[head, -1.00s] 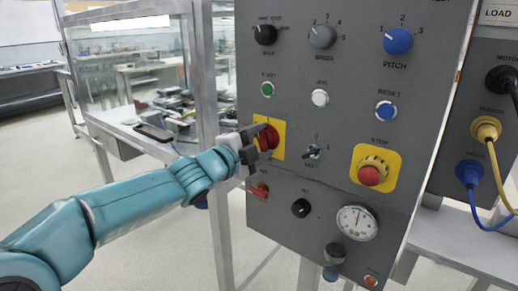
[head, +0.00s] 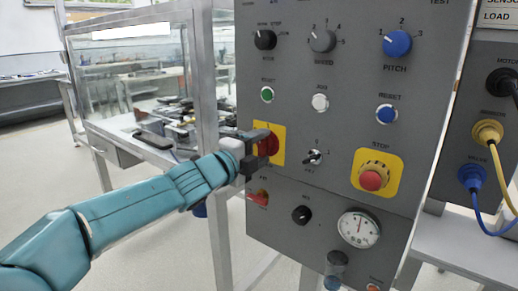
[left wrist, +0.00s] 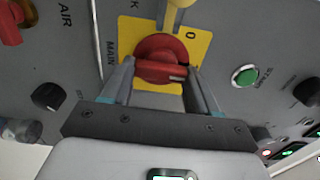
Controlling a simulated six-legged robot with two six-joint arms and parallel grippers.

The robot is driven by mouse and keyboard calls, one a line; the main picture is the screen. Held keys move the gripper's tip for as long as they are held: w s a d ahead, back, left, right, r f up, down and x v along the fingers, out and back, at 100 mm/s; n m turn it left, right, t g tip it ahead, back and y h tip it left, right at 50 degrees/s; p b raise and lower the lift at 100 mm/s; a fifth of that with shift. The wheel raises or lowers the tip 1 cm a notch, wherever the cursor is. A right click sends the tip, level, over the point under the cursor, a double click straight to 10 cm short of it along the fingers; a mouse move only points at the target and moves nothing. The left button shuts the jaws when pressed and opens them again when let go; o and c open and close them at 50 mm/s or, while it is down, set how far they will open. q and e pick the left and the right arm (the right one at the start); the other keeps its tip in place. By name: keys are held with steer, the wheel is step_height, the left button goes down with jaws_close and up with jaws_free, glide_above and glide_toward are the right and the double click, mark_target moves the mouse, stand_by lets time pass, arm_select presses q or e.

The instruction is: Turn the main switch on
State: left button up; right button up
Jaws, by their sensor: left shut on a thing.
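The main switch is a red rotary knob (head: 270,145) on a yellow plate (head: 280,134), on the left side of the grey panel. The left wrist view shows the knob (left wrist: 158,49) with its red bar handle (left wrist: 160,72), a "0" on the yellow plate (left wrist: 197,45) and the word MAIN beside it. My left gripper (head: 261,146) is at the knob. Its two fingers (left wrist: 162,82) lie on either side of the bar handle and are shut on it. They hide part of the knob in the head view. My right gripper is not in view.
The red STOP button (head: 371,180) sits to the right, and a key switch (head: 313,157) stands close beside the main switch. A red valve lever (head: 258,198) lies just below my gripper. A metal frame post (head: 205,120) stands behind my left wrist.

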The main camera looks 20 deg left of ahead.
arm_select(q)
steer(key=o, duration=1.1)
steer(key=shift+c, duration=0.2)
steer(key=shift+s, duration=0.1)
steer(key=shift+s+a, duration=0.2)
steer(key=shift+s, duration=0.15)
steer(key=p+v, duration=0.1)
steer(key=v, duration=1.4)
steer(key=shift+s, duration=0.2)
